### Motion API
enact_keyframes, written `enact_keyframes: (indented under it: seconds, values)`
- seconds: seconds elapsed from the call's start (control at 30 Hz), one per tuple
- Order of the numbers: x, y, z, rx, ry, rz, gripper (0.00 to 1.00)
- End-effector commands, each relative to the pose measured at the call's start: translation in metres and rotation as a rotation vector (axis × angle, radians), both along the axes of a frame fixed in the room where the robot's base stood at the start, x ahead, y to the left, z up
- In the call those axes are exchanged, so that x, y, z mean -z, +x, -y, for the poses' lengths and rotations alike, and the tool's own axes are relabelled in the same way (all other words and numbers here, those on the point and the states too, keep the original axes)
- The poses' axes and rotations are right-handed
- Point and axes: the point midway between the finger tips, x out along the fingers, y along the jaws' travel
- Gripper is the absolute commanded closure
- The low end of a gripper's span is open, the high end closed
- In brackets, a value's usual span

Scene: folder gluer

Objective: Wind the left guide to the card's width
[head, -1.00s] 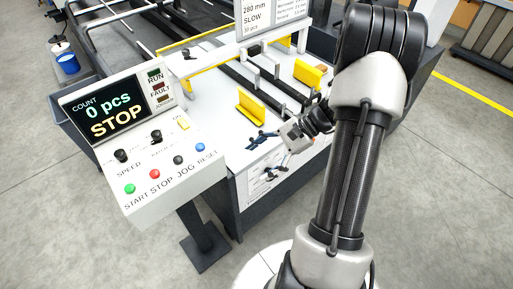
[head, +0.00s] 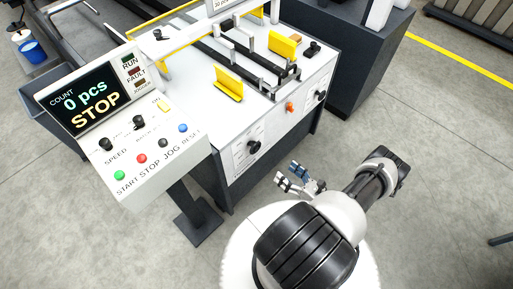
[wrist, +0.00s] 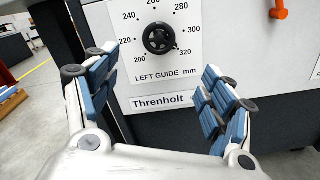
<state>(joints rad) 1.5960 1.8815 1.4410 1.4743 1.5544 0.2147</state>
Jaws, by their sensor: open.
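The left guide dial is a black round knob (wrist: 160,38) on a white plate labelled LEFT GUIDE mm, with a scale from 200 to 320. Its exact setting is not clear. In the head view the knob (head: 254,147) is on the machine's front panel. The yellow left guide (head: 229,84) stands upright on the white table above it. My gripper (head: 290,174) is open and empty, in front of the panel, right of and below the knob. In the wrist view its blue-padded fingers (wrist: 160,66) are spread on either side, the knob ahead between them, apart from it.
The control console (head: 140,130) at the left reads 0 pcs, STOP. Another yellow guide (head: 284,46) stands farther right. The settings sign (head: 226,5) is cut off. Floor before the machine is clear.

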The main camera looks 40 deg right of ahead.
Motion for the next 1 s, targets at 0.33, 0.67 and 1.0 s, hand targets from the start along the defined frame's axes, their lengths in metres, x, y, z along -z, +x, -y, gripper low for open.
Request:
enact_keyframes:
  seconds: [0.33,0.67,1.0]
  values:
    - [0.000,0.068,-0.008,-0.012,-0.003,-0.001,0.25]
    - [0.000,0.136,-0.013,-0.011,-0.002,-0.001,0.25]
    - [-0.001,0.167,-0.014,-0.006,-0.002,-0.001,0.25]
